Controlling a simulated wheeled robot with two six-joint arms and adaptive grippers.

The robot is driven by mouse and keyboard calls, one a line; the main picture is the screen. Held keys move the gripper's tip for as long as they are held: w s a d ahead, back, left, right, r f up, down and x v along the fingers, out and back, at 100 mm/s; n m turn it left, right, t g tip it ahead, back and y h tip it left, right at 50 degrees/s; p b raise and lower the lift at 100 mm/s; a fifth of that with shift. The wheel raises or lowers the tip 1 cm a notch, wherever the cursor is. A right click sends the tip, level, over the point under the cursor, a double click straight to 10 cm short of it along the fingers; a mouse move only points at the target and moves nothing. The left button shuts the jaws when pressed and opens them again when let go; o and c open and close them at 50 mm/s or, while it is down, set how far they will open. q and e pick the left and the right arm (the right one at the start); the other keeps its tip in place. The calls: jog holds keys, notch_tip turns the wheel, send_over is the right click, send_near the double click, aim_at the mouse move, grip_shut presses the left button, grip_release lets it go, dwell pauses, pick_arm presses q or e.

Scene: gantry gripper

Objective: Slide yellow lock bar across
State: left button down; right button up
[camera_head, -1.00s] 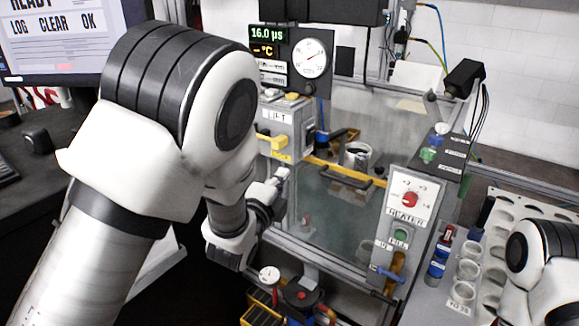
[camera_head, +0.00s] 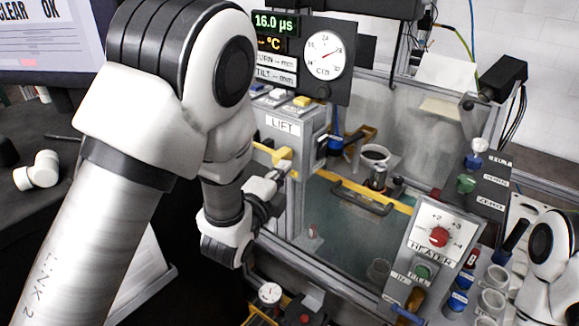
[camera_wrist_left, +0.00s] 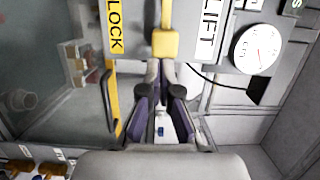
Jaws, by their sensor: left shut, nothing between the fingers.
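The yellow lock bar (camera_head: 283,158) sticks out from the side of the grey LIFT box (camera_head: 290,128). In the left wrist view its yellow end block (camera_wrist_left: 165,43) is straight ahead, between the yellow LOCK label (camera_wrist_left: 114,28) and the LIFT label. My left gripper (camera_head: 276,179) is just below the bar in the head view. In the left wrist view its fingers (camera_wrist_left: 161,70) are together and empty, with their tips close to the block; I cannot tell whether they touch it. My right gripper is not in view.
A glass-walled tank has a yellow crossbar (camera_head: 365,190) with a black handle. The heater panel (camera_head: 436,236) stands in front right, near a rack of cups (camera_head: 492,301). A gauge (camera_head: 325,55) rises behind the box. My right arm shows at the right edge.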

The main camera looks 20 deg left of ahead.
aim_at(273, 159)
pick_arm(q)
jog(key=a, duration=0.1)
jog(key=w+a+b, duration=0.1)
jog(key=shift+a, duration=0.4)
jog(key=shift+w+a+r, duration=0.15)
jog(key=shift+w+r, duration=0.05)
jog(key=shift+r, duration=0.05)
jog(key=shift+a, duration=0.1)
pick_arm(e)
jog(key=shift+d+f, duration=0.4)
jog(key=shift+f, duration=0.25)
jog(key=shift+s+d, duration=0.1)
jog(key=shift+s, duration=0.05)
